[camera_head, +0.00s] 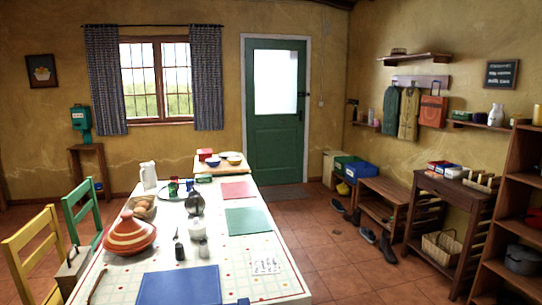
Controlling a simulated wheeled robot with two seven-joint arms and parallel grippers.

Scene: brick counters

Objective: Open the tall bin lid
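A pale cream, upright box-like thing (331,165) stands against the wall just right of the green door; it may be the tall bin, but I cannot tell. Its lower part is partly hidden by the crates beside it, and its lid state is too small to make out. No other tall bin is clear in the head view. Neither of my grippers is in view.
A long table (262,240) with a tagine (130,236) and dishes fills the left and centre front. Yellow (35,250) and green (82,212) chairs stand left. Open tiled floor (335,255) runs between the table and the right-hand shelves. Shoes (388,247) lie there.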

